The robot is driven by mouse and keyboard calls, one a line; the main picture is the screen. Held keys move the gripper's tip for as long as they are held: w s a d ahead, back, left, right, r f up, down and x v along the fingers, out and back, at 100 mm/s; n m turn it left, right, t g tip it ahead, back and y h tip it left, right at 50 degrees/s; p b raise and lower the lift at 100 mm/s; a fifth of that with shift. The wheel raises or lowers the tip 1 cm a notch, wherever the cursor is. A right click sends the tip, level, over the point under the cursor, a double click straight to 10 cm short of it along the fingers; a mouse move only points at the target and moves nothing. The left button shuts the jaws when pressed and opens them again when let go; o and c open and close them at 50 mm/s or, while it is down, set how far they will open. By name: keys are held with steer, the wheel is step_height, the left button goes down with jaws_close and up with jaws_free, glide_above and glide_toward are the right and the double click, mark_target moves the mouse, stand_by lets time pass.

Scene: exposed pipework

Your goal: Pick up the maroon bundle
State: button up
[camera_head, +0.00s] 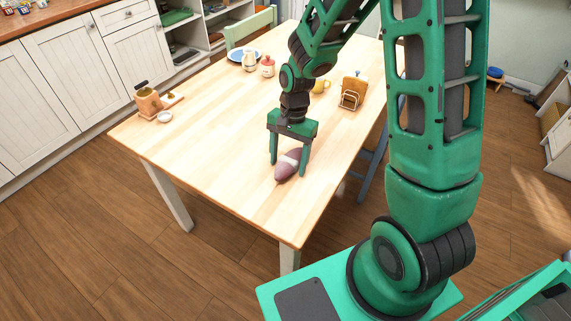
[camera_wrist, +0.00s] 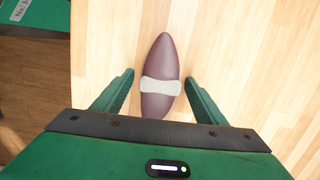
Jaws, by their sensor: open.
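The maroon bundle (camera_head: 287,165) is a spindle shape, pointed at the far end, with a pale band around its middle. It lies on the wooden table (camera_head: 215,125) near the front edge. The wrist view shows my gripper (camera_wrist: 158,75) with one finger on each side of the bundle, with a gap on both sides. I cannot tell the exact height of the fingertips.
A toast rack (camera_head: 353,91), a yellow mug (camera_head: 320,86), a red-and-white jar (camera_head: 267,67) and a blue-rimmed plate (camera_head: 243,56) stand farther back. A wooden holder (camera_head: 148,102) and a small white dish (camera_head: 165,117) are at the left. The table around the bundle is clear.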

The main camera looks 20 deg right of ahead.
steer(key=c, duration=1.1)
steer(key=shift+c, duration=0.2)
steer(key=shift+r, duration=0.1)
